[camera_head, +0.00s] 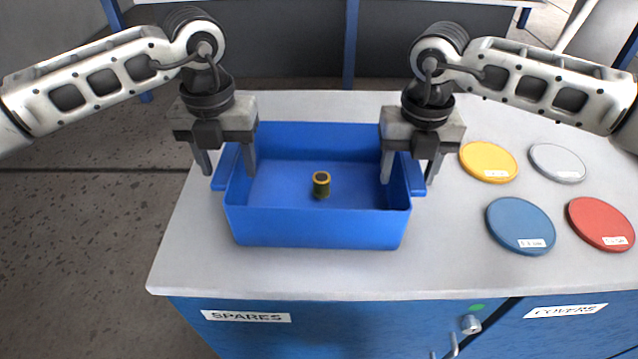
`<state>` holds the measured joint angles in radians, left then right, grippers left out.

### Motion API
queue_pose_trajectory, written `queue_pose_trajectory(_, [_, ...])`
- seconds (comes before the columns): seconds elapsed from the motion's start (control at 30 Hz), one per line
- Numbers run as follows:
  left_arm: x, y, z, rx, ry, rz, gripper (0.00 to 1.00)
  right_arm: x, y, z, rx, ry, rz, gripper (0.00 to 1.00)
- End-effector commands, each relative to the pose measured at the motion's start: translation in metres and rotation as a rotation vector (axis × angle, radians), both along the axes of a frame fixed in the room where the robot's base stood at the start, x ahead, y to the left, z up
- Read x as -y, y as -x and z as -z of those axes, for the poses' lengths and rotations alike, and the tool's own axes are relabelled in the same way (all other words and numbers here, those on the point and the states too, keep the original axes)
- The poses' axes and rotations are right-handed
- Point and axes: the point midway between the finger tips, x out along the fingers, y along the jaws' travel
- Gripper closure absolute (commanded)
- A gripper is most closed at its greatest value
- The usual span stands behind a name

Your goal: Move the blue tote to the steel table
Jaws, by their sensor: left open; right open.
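The blue tote (318,228) sits upright on a light grey cabinet top, with a tab-like handle on its left and right sides. A small dark cylinder with a yellow rim (321,185) stands inside it on the floor. My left gripper (226,172) is open at the tote's left side, its fingers to either side of the left wall and handle. My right gripper (407,178) is open at the right side, its fingers to either side of the right wall and handle. Whether the fingers touch the tote I cannot tell.
Yellow (488,161), grey (557,163), blue (520,226) and red (601,224) discs lie right of the tote. The cabinet top (300,277) is clear in front. Behind, across a floor gap, is a pale surface with blue legs (350,45), partly out of view.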

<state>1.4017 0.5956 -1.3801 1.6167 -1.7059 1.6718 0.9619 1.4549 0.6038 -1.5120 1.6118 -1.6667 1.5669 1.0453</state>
Motion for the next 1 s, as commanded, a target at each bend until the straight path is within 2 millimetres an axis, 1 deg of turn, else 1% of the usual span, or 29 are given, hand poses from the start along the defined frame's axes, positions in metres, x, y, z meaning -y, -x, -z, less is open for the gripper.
queue_pose_trajectory(0.1, [-0.0001,-0.0002,0.0042,0.001,0.001,0.000,0.45,-0.0001,0.0001,0.0043,0.000,0.000,-0.001,0.45])
queue_pose_trajectory(0.37, [-0.0002,-0.0003,0.0047,0.001,0.000,0.000,0.45,-0.0001,0.0002,0.0049,-0.001,0.000,-0.001,0.45])
queue_pose_trajectory(0.47, [-0.0002,-0.0002,0.0046,0.001,0.000,0.000,0.71,-0.0002,0.0002,0.0048,-0.001,0.000,-0.001,0.71])
queue_pose_trajectory(0.5, [-0.0001,-0.0002,0.0046,0.001,0.000,0.000,0.82,-0.0002,0.0002,0.0048,-0.001,0.000,-0.001,0.82])
queue_pose_trajectory(0.57, [-0.0001,-0.0002,0.0045,0.001,0.000,0.000,0.98,-0.0002,0.0002,0.0047,-0.001,0.000,-0.001,0.98])
queue_pose_trajectory(0.6, [-0.0001,-0.0002,0.0045,0.001,0.000,0.000,1.00,-0.0002,0.0002,0.0047,-0.001,0.000,-0.001,1.00])
queue_pose_trajectory(0.87, [0.0000,-0.0005,0.0026,0.002,0.000,0.000,1.00,-0.0003,-0.0002,0.0027,0.001,0.000,-0.001,1.00])
queue_pose_trajectory(1.0, [0.0000,-0.0005,-0.0041,0.003,0.000,0.000,1.00,-0.0002,-0.0002,-0.0040,0.001,0.000,-0.001,1.00])
